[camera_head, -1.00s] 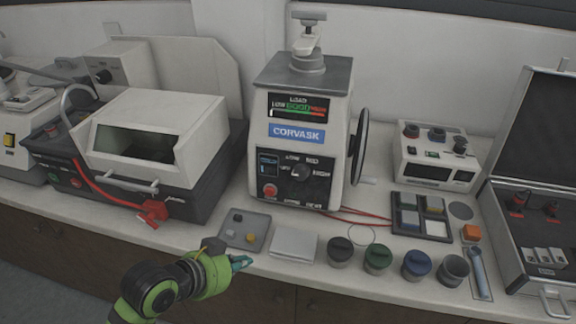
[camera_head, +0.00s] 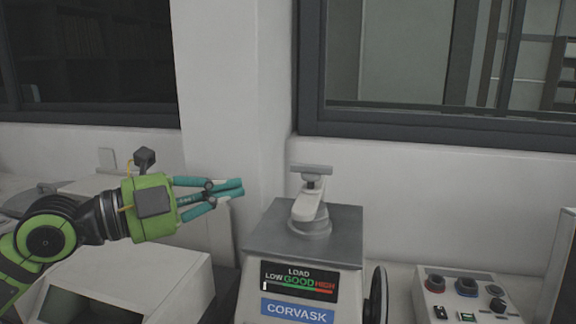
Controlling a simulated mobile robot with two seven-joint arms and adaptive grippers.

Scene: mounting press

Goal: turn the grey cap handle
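The press (camera_head: 305,292) stands at lower centre, with its grey top plate in view. On it sits a round grey cap (camera_head: 309,227) with a pale, tilted arm and a grey crossbar handle (camera_head: 311,170) on top. My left gripper (camera_head: 241,188) is in from the left, left of the cap and a little lower than the crossbar. Its teal fingers point right, toward the cap, with a clear gap between them and it. The fingertips look together, with nothing between them. My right gripper is not in view.
A white machine (camera_head: 130,283) with a dark window stands below my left arm. A control box (camera_head: 465,298) with knobs is right of the press. A dark wheel (camera_head: 376,295) is on the press's right side. Wall and windows (camera_head: 440,75) are behind.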

